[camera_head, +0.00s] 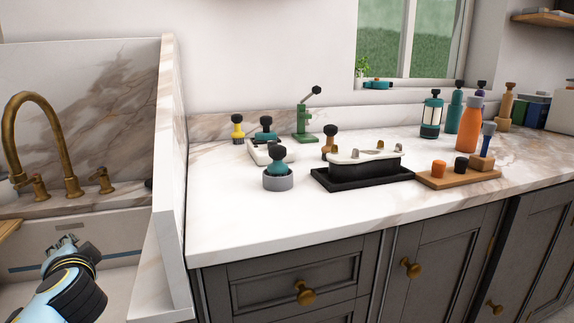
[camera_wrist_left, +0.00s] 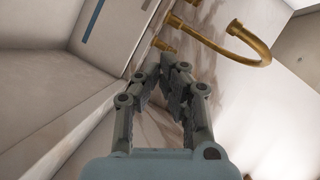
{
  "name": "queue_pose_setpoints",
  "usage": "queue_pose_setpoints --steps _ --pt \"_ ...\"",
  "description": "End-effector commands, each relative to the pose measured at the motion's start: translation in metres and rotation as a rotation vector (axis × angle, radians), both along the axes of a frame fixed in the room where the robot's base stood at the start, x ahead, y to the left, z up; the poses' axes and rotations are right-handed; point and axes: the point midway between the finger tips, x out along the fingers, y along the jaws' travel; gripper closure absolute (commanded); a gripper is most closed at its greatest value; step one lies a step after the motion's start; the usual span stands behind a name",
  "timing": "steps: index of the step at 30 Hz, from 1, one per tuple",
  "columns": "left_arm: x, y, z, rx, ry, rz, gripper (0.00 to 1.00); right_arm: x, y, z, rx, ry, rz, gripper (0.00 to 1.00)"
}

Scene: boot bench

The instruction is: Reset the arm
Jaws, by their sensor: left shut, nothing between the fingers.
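My left gripper (camera_head: 68,244) is at the lower left of the head view, over the sink area and in front of the brass faucet. In the left wrist view my left gripper (camera_wrist_left: 172,75) shows its two dark fingers close together at the tips, with nothing between them. It is apart from the counter objects. My right gripper is in neither view.
A brass faucet (camera_head: 42,135) rises behind the left gripper. A marble side panel (camera_head: 172,150) divides the sink from the counter (camera_head: 225,220). The counter holds a black tray (camera_head: 335,185), a wooden board (camera_head: 440,180) and an orange bottle (camera_head: 469,128). Its front left is clear.

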Motion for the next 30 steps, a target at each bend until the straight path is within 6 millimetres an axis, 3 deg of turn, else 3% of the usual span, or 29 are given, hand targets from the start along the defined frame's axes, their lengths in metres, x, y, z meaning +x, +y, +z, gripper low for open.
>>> queue_pose_setpoints --steps 7,12,15,24,29,30 --pt "-0.097 -0.015 -0.034 -0.323 0.085 0.136 1.0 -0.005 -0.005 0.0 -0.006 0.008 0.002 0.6" --pt "-0.172 -0.05 -0.051 -0.58 0.212 0.186 1.0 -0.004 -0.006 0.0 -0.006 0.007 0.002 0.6" --pt "-0.207 -0.073 -0.053 -0.696 0.287 0.191 1.0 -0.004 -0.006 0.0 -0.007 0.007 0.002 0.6" --pt "-0.282 -0.13 -0.042 -0.925 0.479 0.157 1.0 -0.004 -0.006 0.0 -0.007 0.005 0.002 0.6" --pt "-0.314 -0.155 -0.031 -1.007 0.566 0.126 1.0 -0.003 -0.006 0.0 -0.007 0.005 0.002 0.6" --pt "-0.309 -0.152 -0.044 -1.002 0.566 0.135 1.0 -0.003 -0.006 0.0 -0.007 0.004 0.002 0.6"
